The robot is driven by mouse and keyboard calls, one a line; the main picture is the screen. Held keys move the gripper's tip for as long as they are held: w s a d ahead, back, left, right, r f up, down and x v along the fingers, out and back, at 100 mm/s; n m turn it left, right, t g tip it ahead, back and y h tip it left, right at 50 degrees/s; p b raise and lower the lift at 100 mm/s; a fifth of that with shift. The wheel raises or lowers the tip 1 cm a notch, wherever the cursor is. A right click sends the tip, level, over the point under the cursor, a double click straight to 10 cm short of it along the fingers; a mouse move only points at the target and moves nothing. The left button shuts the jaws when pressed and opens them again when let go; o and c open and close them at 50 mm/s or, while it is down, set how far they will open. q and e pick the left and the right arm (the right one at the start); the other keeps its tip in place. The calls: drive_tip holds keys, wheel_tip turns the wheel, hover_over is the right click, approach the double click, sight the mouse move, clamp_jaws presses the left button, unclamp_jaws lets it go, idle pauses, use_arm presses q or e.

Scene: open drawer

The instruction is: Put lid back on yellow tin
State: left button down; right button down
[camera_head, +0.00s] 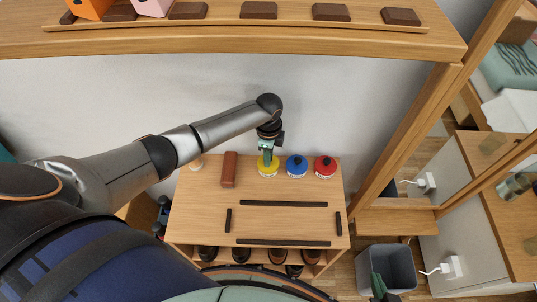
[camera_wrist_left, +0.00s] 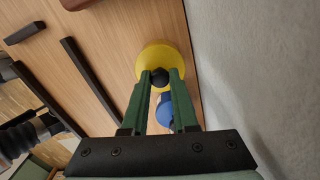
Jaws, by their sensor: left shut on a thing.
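The yellow tin (camera_head: 268,172) stands on the wooden cabinet top near the wall, left of the blue tin. My left gripper (camera_head: 267,154) reaches down over it from above. In the left wrist view, its green fingers (camera_wrist_left: 160,76) are shut on the black knob of the yellow lid (camera_wrist_left: 156,56). The lid hides the tin beneath it in that view. I cannot tell whether the lid is seated or slightly raised. My right gripper (camera_head: 379,287) shows only in part at the bottom edge, and its finger opening is unclear.
The blue tin (camera_head: 297,167) and red tin (camera_head: 325,167) stand in a row to the right. A brown block (camera_head: 229,169) lies to the left. Dark bars (camera_head: 284,203) lie on the cabinet top. A wooden shelf (camera_head: 350,40) overhangs behind. A grey bin (camera_head: 390,262) stands at right.

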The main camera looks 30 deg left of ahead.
use_arm(q)
drive_tip(key=c, duration=0.6)
unclamp_jaws()
drive_tip(key=shift+o, duration=0.2)
drive_tip(key=o, duration=0.4)
drive_tip(key=shift+o, duration=0.2)
